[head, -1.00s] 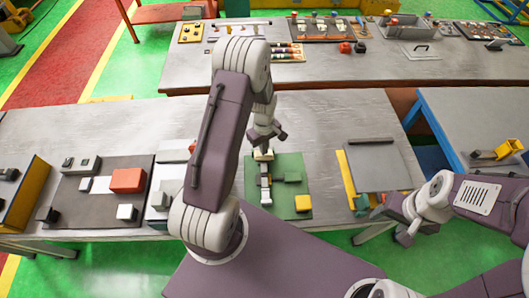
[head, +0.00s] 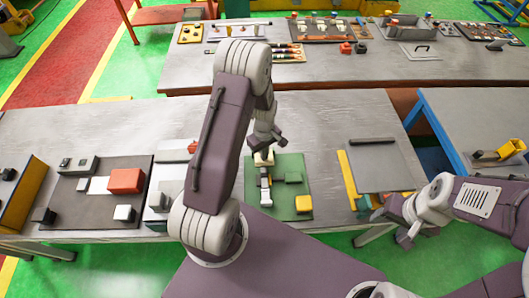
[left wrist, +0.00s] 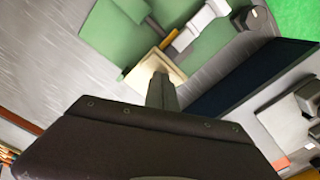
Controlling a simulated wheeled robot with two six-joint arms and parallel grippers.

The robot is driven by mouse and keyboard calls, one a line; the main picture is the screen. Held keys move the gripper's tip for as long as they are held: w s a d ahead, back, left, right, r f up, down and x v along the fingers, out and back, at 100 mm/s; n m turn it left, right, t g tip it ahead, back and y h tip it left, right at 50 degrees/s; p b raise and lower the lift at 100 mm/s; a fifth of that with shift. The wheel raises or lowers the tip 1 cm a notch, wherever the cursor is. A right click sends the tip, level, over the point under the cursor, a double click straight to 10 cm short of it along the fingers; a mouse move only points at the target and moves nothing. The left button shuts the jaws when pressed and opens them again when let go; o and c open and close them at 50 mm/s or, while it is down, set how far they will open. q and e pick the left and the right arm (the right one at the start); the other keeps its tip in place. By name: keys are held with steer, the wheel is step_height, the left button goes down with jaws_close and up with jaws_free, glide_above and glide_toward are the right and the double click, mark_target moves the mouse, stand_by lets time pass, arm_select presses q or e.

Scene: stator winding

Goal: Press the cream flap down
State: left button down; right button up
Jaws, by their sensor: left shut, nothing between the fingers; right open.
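The cream flap (head: 262,160) is at the far end of a grey mechanism (head: 265,180) on a green plate (head: 290,163). In the left wrist view the flap (left wrist: 150,68) shows as a pale square piece, partly covered by my fingers. My left gripper (head: 264,146) is shut and empty, directly over the flap. Its fingertips (left wrist: 161,80) overlap the flap in the left wrist view; I cannot tell whether they touch it. My right gripper (head: 392,227) is open and empty near the table's front edge, right of the green plate.
A yellow block (head: 303,204) sits on the green plate's near right corner. A grey panel with a yellow edge (head: 378,167) lies to the right. A dark board (head: 85,212) with a red block (head: 126,180) lies to the left. Bare table shows behind the plate.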

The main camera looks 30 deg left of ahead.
arm_select(q)
steer(key=shift+s+d+f+b, duration=0.15)
steer(key=shift+f+b, duration=0.2)
steer(key=shift+f, duration=0.2)
steer(key=shift+s+d+f+b, duration=0.15)
steer(key=shift+f+b, duration=0.15)
steer(key=shift+f, duration=0.2)
steer(key=shift+a+f, duration=0.1)
steer(key=shift+s+f+b, duration=0.2)
steer(key=shift+f+b, duration=0.65)
steer(key=shift+f, duration=0.15)
step_height(320, 180, up, 8)
steer(key=p, duration=0.7)
steer(key=shift+r, duration=0.15)
